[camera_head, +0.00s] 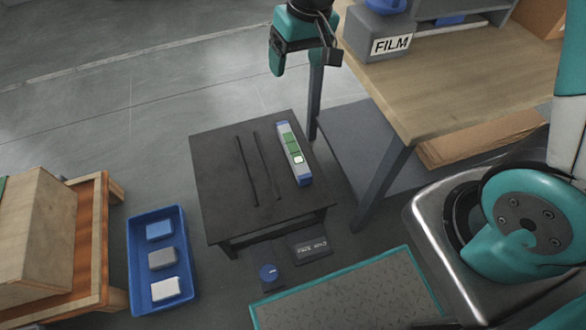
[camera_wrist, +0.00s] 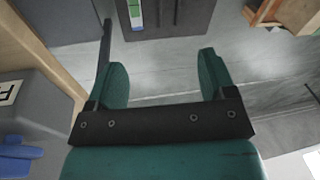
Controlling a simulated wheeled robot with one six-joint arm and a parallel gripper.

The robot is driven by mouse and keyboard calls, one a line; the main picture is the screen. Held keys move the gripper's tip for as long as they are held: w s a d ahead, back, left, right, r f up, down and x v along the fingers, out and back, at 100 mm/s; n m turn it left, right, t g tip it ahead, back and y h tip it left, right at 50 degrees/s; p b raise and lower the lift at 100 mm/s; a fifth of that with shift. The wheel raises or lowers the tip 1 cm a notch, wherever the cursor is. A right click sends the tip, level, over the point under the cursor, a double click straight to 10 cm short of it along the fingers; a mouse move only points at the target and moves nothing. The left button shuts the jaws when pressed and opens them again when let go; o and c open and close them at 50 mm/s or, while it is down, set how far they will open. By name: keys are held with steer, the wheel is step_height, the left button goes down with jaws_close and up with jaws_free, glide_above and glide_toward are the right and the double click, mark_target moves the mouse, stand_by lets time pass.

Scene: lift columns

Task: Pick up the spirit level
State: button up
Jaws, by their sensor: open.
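The spirit level (camera_head: 289,141) is a long bar with blue ends, a silver-grey body, green panels and a pale patch. It lies flat near the right edge of a low black table (camera_head: 215,165). In the wrist view, the end of the level (camera_wrist: 137,16) shows at the top edge, the rest being cut off. My gripper (camera_head: 290,62) hangs above and behind the table in the head view. In the wrist view its two teal fingers (camera_wrist: 162,75) are wide apart with nothing between them.
A workbench (camera_head: 440,80) with a grey FILM box (camera_head: 378,38) stands close to the gripper's right. A blue tray (camera_head: 137,285) with several blocks lies on the floor at left, beside a wooden crate on a pallet (camera_head: 95,240). Two dark grooves or strips mark the tabletop.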

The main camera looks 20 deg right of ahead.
steer(key=m+h+b, duration=0.2)
steer(key=b, duration=1)
glide_toward(293, 148)
steer(key=f+b, duration=0.6)
steer(key=shift+w+d+f, duration=0.15)
steer(key=shift+d+f, duration=0.05)
steer(key=shift+d, duration=0.2)
steer(key=f+b, duration=0.1)
steer(key=f, duration=0.1)
steer(key=f+b, duration=0.1)
steer(key=w+f+b, duration=0.1)
steer(key=f+b, duration=0.1)
steer(key=shift+a+f, duration=0.25)
steer(key=shift+f, duration=0.05)
steer(key=shift+r, duration=0.1)
steer(key=shift+c, duration=0.2)
steer(key=c, duration=1.1)
